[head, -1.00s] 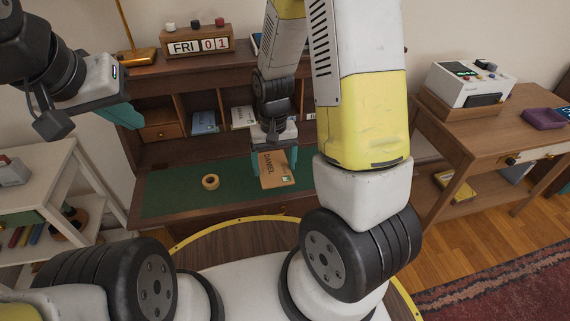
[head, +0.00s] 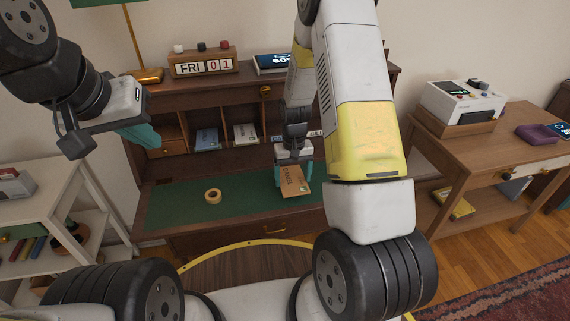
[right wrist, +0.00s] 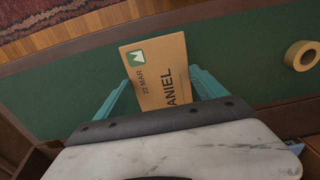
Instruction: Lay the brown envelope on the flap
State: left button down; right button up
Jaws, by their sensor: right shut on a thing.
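The brown envelope (head: 294,186), with "DANIEL" and a green stamp mark, is between the teal fingers of my right gripper (head: 293,177). It also shows in the right wrist view (right wrist: 158,75), over the green surface. The flap (head: 180,207) is the dark wooden desk's lowered, green-lined writing surface. The envelope is over its right part, tilted in the head view; I cannot tell whether it touches the surface. My left gripper (head: 140,134) is at the left, in front of the desk and away from the envelope; its finger gap is unclear.
A tape roll (head: 212,196) lies on the flap, left of the envelope; it also shows in the right wrist view (right wrist: 302,56). Desk compartments behind hold letters. A calendar block (head: 205,67) stands on top. A white shelf (head: 60,165) is left, a side table (head: 480,150) right.

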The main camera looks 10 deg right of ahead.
aim_at(294, 178)
jog(key=shift+w+d, duration=0.25)
jog(key=shift+w, duration=0.25)
jog(key=shift+w+d+f, duration=0.1)
jog(key=shift+w+f, duration=0.1)
jog(key=shift+f, duration=1.6)
jog(key=shift+f, duration=0.1)
jog(key=o, duration=1.4)
